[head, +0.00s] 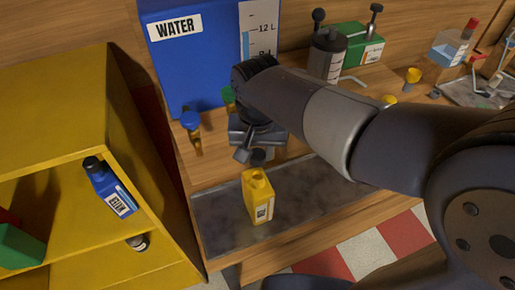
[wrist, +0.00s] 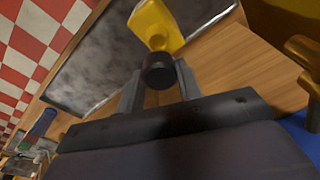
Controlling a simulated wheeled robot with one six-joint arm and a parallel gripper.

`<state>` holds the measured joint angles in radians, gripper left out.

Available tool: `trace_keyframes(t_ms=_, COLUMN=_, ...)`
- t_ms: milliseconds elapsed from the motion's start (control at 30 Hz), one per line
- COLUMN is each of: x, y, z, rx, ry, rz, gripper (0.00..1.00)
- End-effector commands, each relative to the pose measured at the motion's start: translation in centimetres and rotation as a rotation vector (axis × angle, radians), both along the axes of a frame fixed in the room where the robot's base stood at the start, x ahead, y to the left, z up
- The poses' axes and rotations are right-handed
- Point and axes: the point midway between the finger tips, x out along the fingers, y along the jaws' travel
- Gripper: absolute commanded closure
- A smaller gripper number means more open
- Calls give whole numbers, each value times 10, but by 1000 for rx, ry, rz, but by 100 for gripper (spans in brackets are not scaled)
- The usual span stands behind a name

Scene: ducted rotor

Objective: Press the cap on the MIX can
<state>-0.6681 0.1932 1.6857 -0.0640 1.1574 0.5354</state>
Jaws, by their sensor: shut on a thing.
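A yellow can (head: 258,200), which I take to be the MIX can, stands upright on a dark grey mat (head: 300,197). Its small white label is too small to read. My gripper (head: 257,153) is shut on a black cap (head: 258,157), just above and behind the can's neck in the head view. A narrow gap shows between cap and neck there. In the wrist view, the cap (wrist: 158,72) sits between the fingertips of my gripper (wrist: 158,80), and the yellow can (wrist: 156,22) lies beyond it, partly cut off by the frame.
A blue WATER tank (head: 200,70) stands behind. A blue-topped item (head: 190,122) and a green-topped one (head: 228,95) are near my gripper. A yellow shelf (head: 60,110) at left holds a blue bottle (head: 110,190). A grey canister (head: 327,57) and green box (head: 360,47) stand at the back.

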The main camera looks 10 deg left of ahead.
Motion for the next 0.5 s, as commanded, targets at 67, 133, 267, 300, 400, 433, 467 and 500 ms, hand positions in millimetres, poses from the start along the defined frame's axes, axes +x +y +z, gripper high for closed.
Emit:
trace_keyframes(t_ms=67, x=0, y=0, z=-10, rx=0, ry=1, rz=0, gripper=87)
trace_keyframes(t_ms=133, x=0, y=0, z=-17, rx=0, ry=1, rz=0, gripper=87)
trace_keyframes(t_ms=267, x=0, y=0, z=-30, rx=0, ry=1, rz=1, gripper=87)
trace_keyframes(t_ms=300, x=0, y=0, z=-34, rx=0, ry=1, rz=1, gripper=87)
trace_keyframes(t_ms=400, x=0, y=0, z=-43, rx=0, ry=1, rz=1, gripper=87)
trace_keyframes(t_ms=433, x=0, y=0, z=-45, rx=0, ry=1, rz=1, gripper=87)
trace_keyframes(t_ms=467, x=0, y=0, z=-47, rx=0, ry=1, rz=1, gripper=87)
trace_keyframes(t_ms=500, x=0, y=0, z=-50, rx=0, ry=0, rz=1, gripper=87)
